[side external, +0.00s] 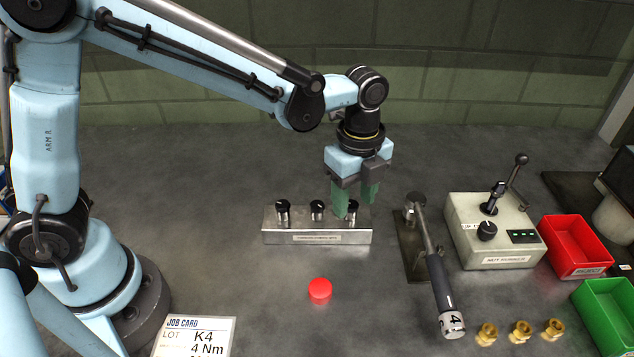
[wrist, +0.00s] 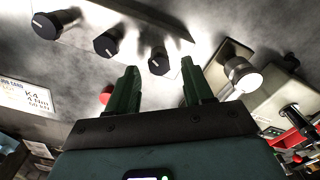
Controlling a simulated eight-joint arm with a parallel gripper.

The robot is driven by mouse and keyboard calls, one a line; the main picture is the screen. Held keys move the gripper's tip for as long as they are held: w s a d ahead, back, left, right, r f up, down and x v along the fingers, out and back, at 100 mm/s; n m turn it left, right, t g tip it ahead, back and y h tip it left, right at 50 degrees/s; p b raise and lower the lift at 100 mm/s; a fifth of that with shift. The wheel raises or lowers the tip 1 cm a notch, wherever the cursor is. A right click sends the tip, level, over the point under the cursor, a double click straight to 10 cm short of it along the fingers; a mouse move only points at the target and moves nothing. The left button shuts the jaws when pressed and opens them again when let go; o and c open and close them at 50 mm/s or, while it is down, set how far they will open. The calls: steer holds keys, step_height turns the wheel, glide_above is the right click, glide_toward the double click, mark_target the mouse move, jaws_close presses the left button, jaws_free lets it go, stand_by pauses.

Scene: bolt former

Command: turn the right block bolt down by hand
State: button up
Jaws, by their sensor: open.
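The metal block (side external: 300,237) holds three upright black-topped bolts in a row. The right block bolt (side external: 353,207) stands at the block's right end; its dark head also shows in the wrist view (wrist: 158,61). My gripper (side external: 356,203) is open and points down over the block's right end. Its green fingers appear on either side of the right bolt, the left finger partly overlapping it in the side view. In the wrist view my fingers (wrist: 160,84) are apart, with the bolt head between their tips in the picture. I cannot tell whether either finger touches the bolt.
A torque wrench (side external: 437,275) lies right of the block. A red button (side external: 320,290) and job card (side external: 196,338) are in front.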

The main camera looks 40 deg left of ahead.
mark_target(351, 203)
steer(key=shift+r, duration=0.1)
step_height(351, 203, up, 12)
stand_by(0.6)
steer(key=f+m, duration=0.4)
steer(key=m, duration=0.8)
steer(key=f+m, duration=0.4)
steer(key=m, duration=0.8)
steer(key=f+m, duration=0.4)
steer(key=m, duration=0.8)
steer(key=shift+a+f, duration=0.2)
steer(key=shift+a, duration=0.1)
